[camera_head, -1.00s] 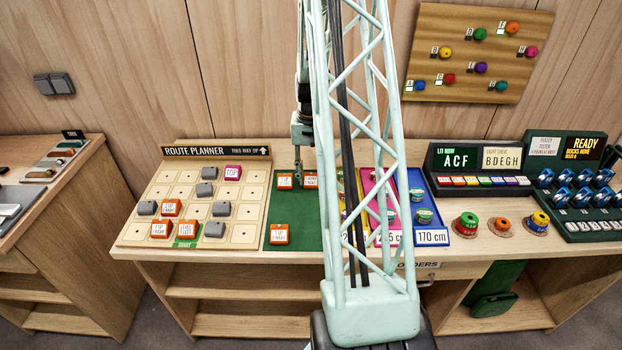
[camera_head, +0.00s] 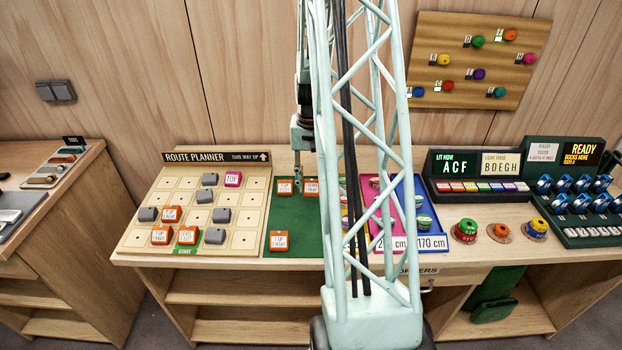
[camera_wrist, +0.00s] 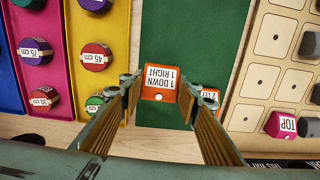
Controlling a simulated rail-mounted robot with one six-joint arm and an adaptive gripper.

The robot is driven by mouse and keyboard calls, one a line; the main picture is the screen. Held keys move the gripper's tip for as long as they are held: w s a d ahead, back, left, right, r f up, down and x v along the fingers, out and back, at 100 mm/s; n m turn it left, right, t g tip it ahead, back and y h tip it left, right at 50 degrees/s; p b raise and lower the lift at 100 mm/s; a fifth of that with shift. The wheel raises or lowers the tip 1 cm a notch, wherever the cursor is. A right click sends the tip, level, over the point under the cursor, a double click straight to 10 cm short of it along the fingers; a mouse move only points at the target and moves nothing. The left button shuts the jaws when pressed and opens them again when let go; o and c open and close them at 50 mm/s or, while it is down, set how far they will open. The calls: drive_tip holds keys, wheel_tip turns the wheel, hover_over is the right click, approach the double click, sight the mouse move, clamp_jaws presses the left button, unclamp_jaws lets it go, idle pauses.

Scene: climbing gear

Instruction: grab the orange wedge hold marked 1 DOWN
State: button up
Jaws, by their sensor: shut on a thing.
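The orange wedge hold marked 1 DOWN 1 RIGHT (camera_wrist: 160,82) sits on the green mat (camera_wrist: 190,40) in the wrist view. My gripper (camera_wrist: 162,100) has one finger on each side of it and is shut on it. In the head view this hold (camera_head: 311,187) is at the back of the mat, with my gripper (camera_head: 305,184) over it, partly hidden by my arm. Another orange hold (camera_wrist: 210,95) stands right beside my right finger in the wrist view, its label partly covered. A third orange hold (camera_head: 279,240) lies nearer the mat's front in the head view.
The route planner board (camera_head: 190,252) with grey, orange and pink holds lies left of the mat. Pink (camera_head: 375,185) and blue (camera_head: 412,182) trays with round holds lie to the right, partly behind my arm. The neighbouring hold leaves little room beside my finger.

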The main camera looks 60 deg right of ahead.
drive_tip(key=s+a, duration=0.2)
drive_tip(key=a, duration=0.1)
drive_tip(key=s+a, duration=0.2)
drive_tip(key=a, duration=0.1)
drive_tip(key=s+a+r, duration=0.1)
drive_tip(key=s+a, duration=0.1)
drive_tip(key=a, duration=0.1)
drive_tip(key=shift+s+a, duration=0.1)
drive_tip(key=shift+s, duration=0.25)
idle(0.3)
